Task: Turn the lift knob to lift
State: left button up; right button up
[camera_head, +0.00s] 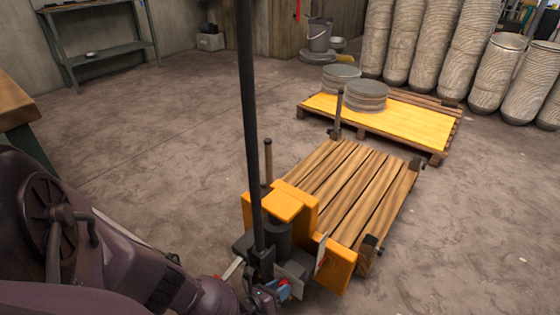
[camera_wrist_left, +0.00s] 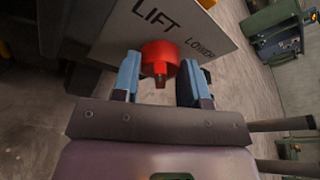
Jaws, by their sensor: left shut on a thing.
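The red lift knob (camera_wrist_left: 159,57) sits on a grey plate (camera_wrist_left: 190,30) marked LIFT and LOWER in the left wrist view. My left gripper (camera_wrist_left: 160,72) is shut on the knob, with one blue-grey finger on each side of it. In the head view my left gripper (camera_head: 270,296) is at the front of the yellow lift cart (camera_head: 292,205), beside its dark upright pole. A bit of red shows there between the fingers. Which setting the knob points at I cannot tell. My right gripper is not in view.
The cart carries a slatted wooden platform (camera_head: 352,190). Behind it stands a yellow-topped pallet (camera_head: 410,122) with stacked round discs (camera_head: 366,96). Tall stacks (camera_head: 425,45) line the back wall. A green bench (camera_head: 103,48) stands at the back left. The floor at left is clear.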

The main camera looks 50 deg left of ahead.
pick_arm(q)
jog(key=shift+n, duration=0.3)
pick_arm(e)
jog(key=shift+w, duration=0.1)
pick_arm(q)
jog(key=o, duration=0.9)
jog(key=shift+a+p+v, duration=0.2)
jog(key=shift+p+v, duration=1.15)
jog(key=shift+v, duration=4.05)
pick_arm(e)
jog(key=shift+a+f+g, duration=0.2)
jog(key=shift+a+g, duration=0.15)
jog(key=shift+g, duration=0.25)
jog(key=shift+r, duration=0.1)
